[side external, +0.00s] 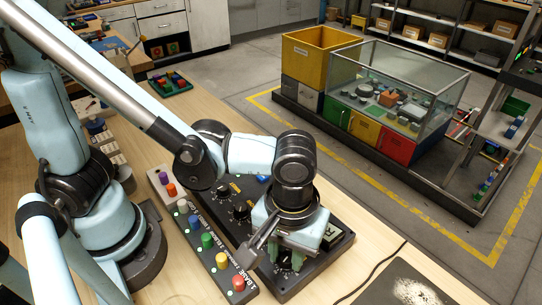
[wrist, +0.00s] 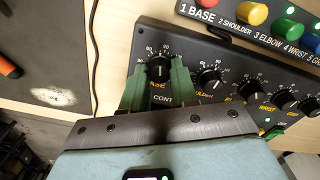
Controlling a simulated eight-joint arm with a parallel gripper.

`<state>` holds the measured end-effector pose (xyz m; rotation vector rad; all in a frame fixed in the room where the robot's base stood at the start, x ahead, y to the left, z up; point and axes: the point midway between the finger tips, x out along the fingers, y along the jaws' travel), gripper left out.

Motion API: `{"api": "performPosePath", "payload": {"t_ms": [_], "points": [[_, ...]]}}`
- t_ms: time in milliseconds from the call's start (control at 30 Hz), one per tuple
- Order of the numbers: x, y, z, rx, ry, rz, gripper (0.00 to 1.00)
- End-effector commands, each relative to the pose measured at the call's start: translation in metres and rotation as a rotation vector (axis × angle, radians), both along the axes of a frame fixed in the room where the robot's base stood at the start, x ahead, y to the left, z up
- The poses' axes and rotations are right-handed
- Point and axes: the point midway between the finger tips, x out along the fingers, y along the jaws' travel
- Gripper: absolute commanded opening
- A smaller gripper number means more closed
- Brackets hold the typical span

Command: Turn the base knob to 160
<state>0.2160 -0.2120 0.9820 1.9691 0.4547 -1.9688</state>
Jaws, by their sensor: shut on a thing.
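The base knob (wrist: 159,68) is a black dial with a white pointer line on the black control panel (wrist: 222,57), above the yellow BASE label in the wrist view. Its pointer runs roughly up and down in the picture; the scale numbers are too small to read surely. My gripper (wrist: 160,76) has its green fingers on both sides of this knob and is shut on it.
Further black knobs (wrist: 210,78) stand in a row right beside the held one. A grey button strip (side external: 215,254) with coloured buttons, its red one (side external: 239,283) labelled 1 BASE, runs alongside the panel. A black cable and a dark mat (side external: 402,286) lie on the bench.

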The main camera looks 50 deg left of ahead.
Motion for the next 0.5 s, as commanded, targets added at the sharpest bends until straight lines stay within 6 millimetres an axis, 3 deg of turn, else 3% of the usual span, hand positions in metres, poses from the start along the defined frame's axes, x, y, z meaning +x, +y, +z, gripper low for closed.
{"api": "performPosePath", "payload": {"t_ms": [267, 500], "points": [[-0.0001, 0.0000, 0.0002, 0.001, 0.000, -0.090, 0.00], [-0.0003, 0.0002, 0.0002, 0.001, 0.000, -0.276, 0.00]]}}
